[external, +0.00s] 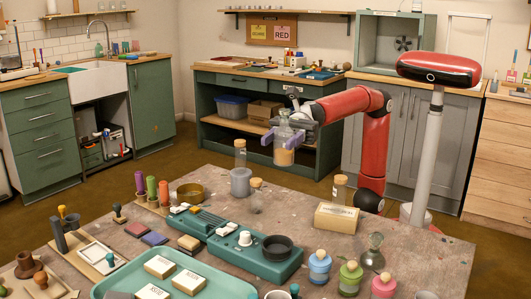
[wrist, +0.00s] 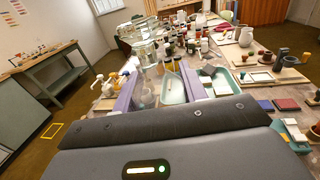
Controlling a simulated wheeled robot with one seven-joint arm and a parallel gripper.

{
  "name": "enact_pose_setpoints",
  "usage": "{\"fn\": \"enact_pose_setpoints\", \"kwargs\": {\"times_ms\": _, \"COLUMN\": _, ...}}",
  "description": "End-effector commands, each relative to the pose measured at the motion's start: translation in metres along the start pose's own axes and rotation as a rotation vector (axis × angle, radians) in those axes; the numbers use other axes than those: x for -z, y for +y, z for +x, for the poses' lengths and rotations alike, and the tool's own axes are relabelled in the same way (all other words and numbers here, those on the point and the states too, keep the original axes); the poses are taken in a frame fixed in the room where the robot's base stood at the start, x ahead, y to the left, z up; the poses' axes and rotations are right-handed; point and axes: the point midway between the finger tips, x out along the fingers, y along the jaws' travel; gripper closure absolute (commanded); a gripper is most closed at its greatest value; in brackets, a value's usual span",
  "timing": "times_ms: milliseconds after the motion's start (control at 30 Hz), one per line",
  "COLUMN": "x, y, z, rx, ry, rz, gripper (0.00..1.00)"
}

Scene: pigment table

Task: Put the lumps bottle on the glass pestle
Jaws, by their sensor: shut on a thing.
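My gripper (external: 283,138) is raised beyond the far edge of the table, its purple fingers shut on a clear glass bottle with orange-tan contents (external: 285,156), which I take for the lumps bottle. The bottle hangs about upright, clear of the table. In the wrist view clear glass (wrist: 148,97) shows between the purple fingers, its contents hard to make out. A clear glass piece with a round knob and wide foot (external: 375,256), likely the glass pestle, stands on the table at the right front, well away from my gripper.
The table (external: 420,243) is crowded. A cream box (external: 336,217) and small colored jars (external: 319,266) are near the glass piece. A teal tray (external: 222,284) lies in front.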

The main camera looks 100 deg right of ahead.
Motion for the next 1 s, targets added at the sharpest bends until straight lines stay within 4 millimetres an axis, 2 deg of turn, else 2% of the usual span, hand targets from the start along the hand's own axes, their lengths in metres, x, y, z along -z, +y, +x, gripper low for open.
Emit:
{"fn": "enact_pose_setpoints", "kwargs": {"times_ms": 167, "x": -0.016, "y": 0.048, "z": 0.012, "rx": -0.091, "ry": -0.003, "rz": -0.005, "gripper": 0.83}}
{"fn": "enact_pose_setpoints", "kwargs": {"times_ms": 400, "x": -0.052, "y": 0.156, "z": 0.023, "rx": -0.284, "ry": -0.004, "rz": -0.007, "gripper": 0.83}}
{"fn": "enact_pose_setpoints", "kwargs": {"times_ms": 500, "x": -0.064, "y": 0.194, "z": 0.021, "rx": -0.349, "ry": -0.002, "rz": -0.004, "gripper": 0.83}}
{"fn": "enact_pose_setpoints", "kwargs": {"times_ms": 600, "x": -0.072, "y": 0.221, "z": 0.018, "rx": -0.394, "ry": -0.002, "rz": -0.003, "gripper": 0.83}}
{"fn": "enact_pose_setpoints", "kwargs": {"times_ms": 700, "x": -0.078, "y": 0.239, "z": 0.016, "rx": -0.422, "ry": -0.001, "rz": -0.001, "gripper": 0.83}}
{"fn": "enact_pose_setpoints", "kwargs": {"times_ms": 833, "x": -0.071, "y": 0.246, "z": 0.014, "rx": -0.436, "ry": 0.001, "rz": 0.002, "gripper": 0.83}}
{"fn": "enact_pose_setpoints", "kwargs": {"times_ms": 967, "x": -0.048, "y": 0.247, "z": 0.014, "rx": -0.435, "ry": 0.004, "rz": 0.003, "gripper": 0.83}}
{"fn": "enact_pose_setpoints", "kwargs": {"times_ms": 1000, "x": -0.030, "y": 0.247, "z": 0.014, "rx": -0.436, "ry": 0.003, "rz": 0.004, "gripper": 0.83}}
